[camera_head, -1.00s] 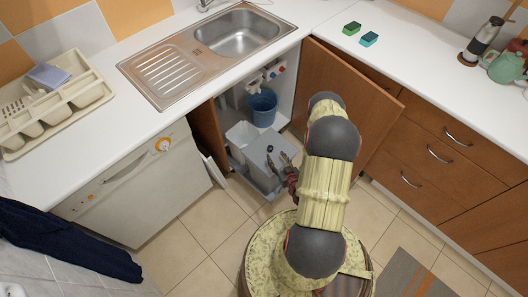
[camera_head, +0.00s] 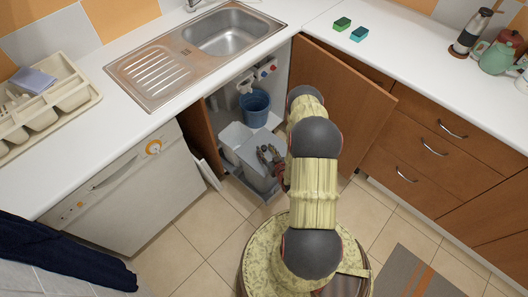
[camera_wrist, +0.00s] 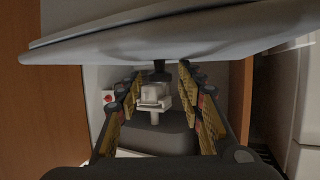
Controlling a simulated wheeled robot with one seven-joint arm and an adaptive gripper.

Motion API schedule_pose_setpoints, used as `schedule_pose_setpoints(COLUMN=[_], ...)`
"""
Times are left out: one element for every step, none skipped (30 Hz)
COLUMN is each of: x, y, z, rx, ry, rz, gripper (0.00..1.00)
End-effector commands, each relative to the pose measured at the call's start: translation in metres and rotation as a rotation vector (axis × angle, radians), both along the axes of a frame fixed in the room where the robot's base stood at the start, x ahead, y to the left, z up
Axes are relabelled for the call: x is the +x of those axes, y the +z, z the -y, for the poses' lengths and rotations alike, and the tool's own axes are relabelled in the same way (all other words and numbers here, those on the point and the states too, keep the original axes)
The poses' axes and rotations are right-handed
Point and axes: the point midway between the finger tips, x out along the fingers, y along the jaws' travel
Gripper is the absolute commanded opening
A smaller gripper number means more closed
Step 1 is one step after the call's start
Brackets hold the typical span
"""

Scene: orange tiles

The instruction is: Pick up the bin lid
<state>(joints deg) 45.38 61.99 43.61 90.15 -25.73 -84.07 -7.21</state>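The grey bin lid (camera_head: 262,141) is on the bin (camera_head: 259,181) in the open cabinet under the sink. In the wrist view the lid (camera_wrist: 170,35) spans the top of the picture as a wide grey slab, with its dark knob (camera_wrist: 161,69) sticking out toward the space between my fingers. My gripper (camera_head: 267,156) is over the lid in the head view and hides part of it. In the wrist view my gripper (camera_wrist: 160,75) is open, one finger on each side of the knob, with gaps visible on both sides.
A blue bucket (camera_head: 255,108) stands behind the bin. The open cabinet door (camera_head: 345,105) is close to the right of my arm, and the dishwasher (camera_head: 125,190) is at the left. Tiled floor (camera_head: 205,240) is free in front. A white fitting (camera_wrist: 153,97) shows inside the cabinet.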

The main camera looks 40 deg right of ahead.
Motion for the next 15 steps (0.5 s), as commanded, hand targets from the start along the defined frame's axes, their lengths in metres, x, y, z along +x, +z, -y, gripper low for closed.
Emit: schedule_pose_setpoints(x=[-0.0001,-0.0001,-0.0001,-0.0001,-0.0001,-0.0001,-0.0001,-0.0002,-0.0002,-0.0002,-0.0002,-0.0002,-0.0002,-0.0002,-0.0002], y=[0.0,0.0,0.0,-0.0001,-0.0001,-0.0001,-0.0001,0.0,0.0,0.0,0.0,0.0,0.0,0.0,0.0], z=[0.0,0.0,0.0,0.0,0.0,0.0,0.0,-0.0002,-0.0002,-0.0002,-0.0002,-0.0002,-0.0002,-0.0002,-0.0002], rx=[0.0,0.0,0.0,0.0,0.0,0.0,0.0,0.0,0.0,0.0,0.0,0.0,0.0,0.0,0.0], ry=[0.0,0.0,0.0,0.0,0.0,0.0,0.0,0.0,0.0,0.0,0.0,0.0,0.0,0.0,0.0], rz=[0.0,0.0,0.0,0.0,0.0,0.0,0.0,0.0,0.0,0.0,0.0,0.0,0.0,0.0,0.0], gripper=[0.33,0.31,0.29,0.27,0.26,0.23,0.22,0.2,0.18,0.16,0.14,0.12,0.1,0.09,0.06])
